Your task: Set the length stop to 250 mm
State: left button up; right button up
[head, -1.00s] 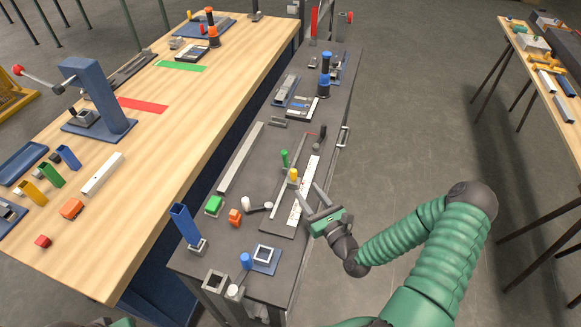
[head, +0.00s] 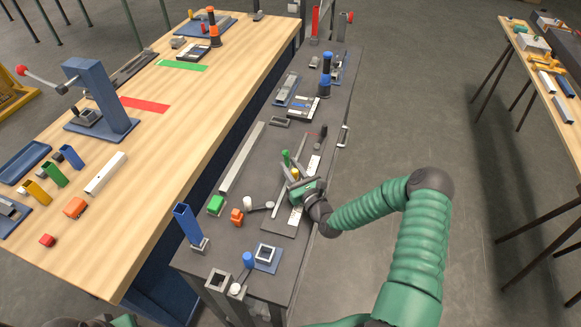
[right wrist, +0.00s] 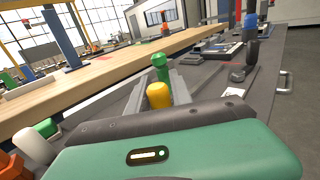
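The length stop fixture lies on the dark bench, with a pale scale strip (head: 314,165) along it. A yellow knob (head: 295,173) and a green knob (head: 286,157) stand on it. My right gripper (head: 294,158) is over the fixture, fingers apart and pointing away along it. In the right wrist view the yellow knob (right wrist: 159,95) shows between the two fingers, with the green knob (right wrist: 160,66) beyond. I cannot tell whether the fingers touch the yellow knob. My gripper hides part of the scale; its marks are too small to read. My left gripper is out of view.
An orange block (head: 237,216), a green block (head: 216,204) and a blue upright tube (head: 187,224) stand left of the fixture. A blue post (head: 326,75) stands farther back. A wooden table (head: 185,105) adjoins on the left; open floor lies to the right.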

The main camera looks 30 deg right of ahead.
grip_shut()
jog(key=shift+f, duration=0.1)
dwell(1.0)
